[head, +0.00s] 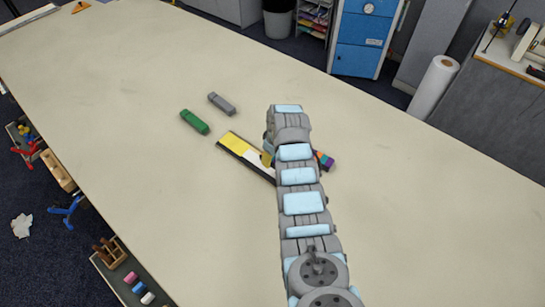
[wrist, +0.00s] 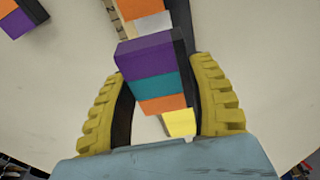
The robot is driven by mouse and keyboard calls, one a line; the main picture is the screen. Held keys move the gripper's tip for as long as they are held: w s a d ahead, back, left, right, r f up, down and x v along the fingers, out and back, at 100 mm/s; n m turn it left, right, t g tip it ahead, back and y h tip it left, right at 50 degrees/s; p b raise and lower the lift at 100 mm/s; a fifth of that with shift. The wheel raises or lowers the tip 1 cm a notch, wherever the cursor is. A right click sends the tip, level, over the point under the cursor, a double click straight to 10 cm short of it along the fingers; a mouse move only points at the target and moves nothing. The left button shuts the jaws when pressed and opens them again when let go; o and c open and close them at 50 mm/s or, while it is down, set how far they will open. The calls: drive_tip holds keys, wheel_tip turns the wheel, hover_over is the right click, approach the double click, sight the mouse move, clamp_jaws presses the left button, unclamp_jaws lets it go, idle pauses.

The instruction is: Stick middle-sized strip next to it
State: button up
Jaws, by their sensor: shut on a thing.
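My gripper (wrist: 158,72) is shut on a strip with purple, teal and orange bands (wrist: 155,85) and a dark side. The strip sits between the two yellow fingers in the wrist view. Behind it is a long board with yellow, white and orange parts. In the head view this board (head: 241,149) shows yellow and white with a black edge, and its right end is hidden behind my arm. Another banded strip (head: 325,161) shows just right of my arm. A strip with orange and purple bands (wrist: 17,17) is at the wrist view's upper left.
A green block (head: 195,122) and a grey block (head: 221,103) lie on the table (head: 130,100) beyond the board. The table around them is mostly clear. A rack with coloured items (head: 138,287) is along the near left edge.

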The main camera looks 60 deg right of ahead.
sight(272, 170)
drive_tip(key=shift+f+b, duration=2.55)
drive_tip(key=shift+f, duration=0.65)
drive_tip(key=shift+f, duration=0.3)
drive_tip(key=o, duration=1.2)
drive_tip(key=shift+r, duration=0.1)
drive_tip(key=shift+s+a+r, duration=0.1)
drive_tip(key=shift+s+r, duration=0.2)
drive_tip(key=shift+r, duration=1.65)
drive_tip(key=shift+s+a+r, duration=0.1)
drive_tip(key=shift+s+r, duration=0.2)
drive_tip(key=shift+r, duration=1.7)
drive_tip(key=shift+s+a+r, duration=0.1)
drive_tip(key=shift+s+r, duration=0.2)
drive_tip(key=shift+r, duration=1.65)
